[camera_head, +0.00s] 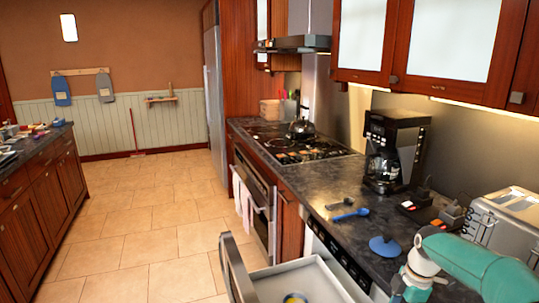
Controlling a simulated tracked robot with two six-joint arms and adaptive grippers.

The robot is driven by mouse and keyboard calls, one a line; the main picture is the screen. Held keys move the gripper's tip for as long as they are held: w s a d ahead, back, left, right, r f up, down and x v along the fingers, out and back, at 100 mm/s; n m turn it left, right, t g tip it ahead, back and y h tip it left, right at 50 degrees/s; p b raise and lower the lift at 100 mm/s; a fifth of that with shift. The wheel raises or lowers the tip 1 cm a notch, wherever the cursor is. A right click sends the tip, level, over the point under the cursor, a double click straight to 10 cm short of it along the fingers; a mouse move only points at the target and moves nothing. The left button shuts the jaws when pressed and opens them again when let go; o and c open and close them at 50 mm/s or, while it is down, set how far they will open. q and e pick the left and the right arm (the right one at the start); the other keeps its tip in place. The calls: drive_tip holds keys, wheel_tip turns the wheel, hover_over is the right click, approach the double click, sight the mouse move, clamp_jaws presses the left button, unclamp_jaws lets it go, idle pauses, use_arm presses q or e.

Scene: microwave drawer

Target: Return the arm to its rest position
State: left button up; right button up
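My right arm (470,262), teal with pale joints, reaches in from the right edge over the front of the counter. Its wrist bends down toward the bottom edge beside the open drawer. The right gripper's fingers are not visible, so what they hold is hidden. My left arm and gripper are not in view. The drawer (318,283) below the counter is pulled out, with a pale interior and a dark upright front panel (237,270). A small blue and yellow item (295,298) lies in it, cut off by the bottom edge.
A kettle (301,128) stands on the stove. The tiled floor (150,235) is clear at left.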

drive_tip(key=s+a+f+m+y, duration=0.1)
drive_tip(key=s+a+f+m, duration=0.3)
drive_tip(key=a+f, duration=0.4)
drive_tip(key=s+a+f+m+y, duration=0.1)
drive_tip(key=s+a+f+m, duration=0.25)
drive_tip(key=a+f, duration=0.55)
drive_tip(key=s+a+f+m, duration=0.3)
drive_tip(key=s+m, duration=0.3)
drive_tip(key=s, duration=0.3)
drive_tip(key=s+a+f+m+y, duration=0.1)
drive_tip(key=s+a+f+m, duration=0.2)
drive_tip(key=s, duration=0.6)
wheel_tip(320, 180, down, 2)
drive_tip(key=m, duration=0.2)
drive_tip(key=shift+a+m, duration=0.35)
drive_tip(key=shift+a, duration=0.05)
